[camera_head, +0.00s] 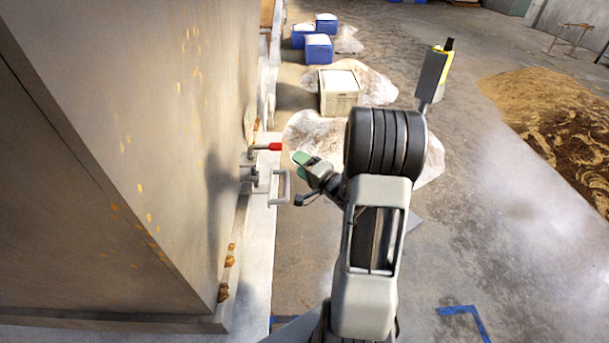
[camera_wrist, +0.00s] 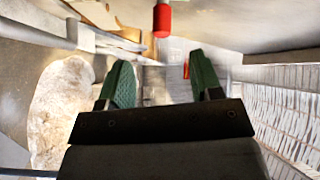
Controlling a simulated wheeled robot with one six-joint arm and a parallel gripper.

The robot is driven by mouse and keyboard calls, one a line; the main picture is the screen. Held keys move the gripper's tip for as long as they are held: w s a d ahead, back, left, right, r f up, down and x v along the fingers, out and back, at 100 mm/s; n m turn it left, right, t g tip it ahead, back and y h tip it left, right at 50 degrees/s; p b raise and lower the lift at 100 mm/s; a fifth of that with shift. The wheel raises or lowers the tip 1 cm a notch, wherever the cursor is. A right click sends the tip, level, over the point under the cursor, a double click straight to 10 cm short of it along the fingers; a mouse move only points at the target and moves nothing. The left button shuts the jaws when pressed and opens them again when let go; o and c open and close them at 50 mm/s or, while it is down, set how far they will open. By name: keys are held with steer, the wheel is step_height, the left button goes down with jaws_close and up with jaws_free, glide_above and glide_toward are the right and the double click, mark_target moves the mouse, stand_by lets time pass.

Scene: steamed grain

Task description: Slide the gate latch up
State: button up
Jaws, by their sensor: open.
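In the head view a red-tipped lever (camera_head: 268,147) sticks out from the side of a large grey box-like body at the left. Just below it in the picture is a grey bracket-shaped handle (camera_head: 281,187) on the same wall. I cannot tell for certain which of the two is the gate latch. My gripper (camera_head: 304,160) is a little to the right of both and touches neither as far as I can see. In the wrist view my gripper (camera_wrist: 162,78) has its green fingers apart with nothing held between them. The red tip (camera_wrist: 162,20) shows above and between the fingers.
The grey body's wall (camera_head: 180,150) bounds the left side. White-filled blue crates (camera_head: 318,50), a pale crate (camera_head: 339,92) and pale spills lie beyond. A grain heap (camera_head: 545,110) is at the right. Floor between is largely open.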

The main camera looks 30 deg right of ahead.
mark_target(271, 144)
steer(key=shift+m+y, duration=0.4)
steer(key=shift+y, duration=0.3)
steer(key=p+x, duration=0.2)
steer(key=x, duration=1)
steer(key=shift+w+a+f, duration=0.15)
steer(key=shift+w+a, duration=0.05)
steer(key=shift+w, duration=0.1)
steer(key=shift+c, duration=0.2)
jaws_close()
